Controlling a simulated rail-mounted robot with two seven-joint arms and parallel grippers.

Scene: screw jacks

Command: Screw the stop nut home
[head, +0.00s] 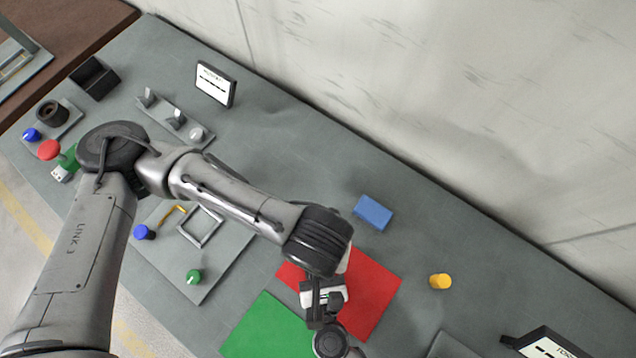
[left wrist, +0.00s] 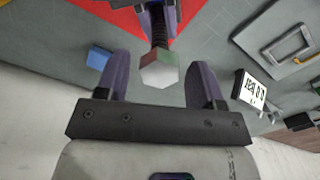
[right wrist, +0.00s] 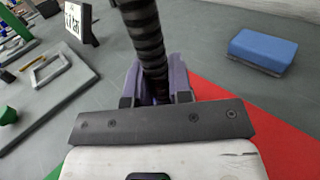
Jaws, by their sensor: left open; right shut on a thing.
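A dark threaded rod (right wrist: 145,35) stands in the jaws of my right gripper (right wrist: 157,90), which is shut on it. In the left wrist view a pale hexagonal piece (left wrist: 160,70), which looks like the stop nut, sits at the near end of the rod. My left gripper (left wrist: 158,60) is open, with its two purple fingers on either side of the hexagonal piece, apart from it. My right gripper's fingers (left wrist: 160,16) also show there, further along the rod. In the head view my left arm covers most of this meeting point. How far the piece is threaded on cannot be told.
A red mat (head: 374,292) and a green mat (head: 262,330) lie below the grippers. A blue block (head: 373,212) and a yellow cylinder (head: 440,281) stand nearby. A grey plate (head: 228,255) with a frame, and a display (head: 215,85), are to the left. The wall borders the bench.

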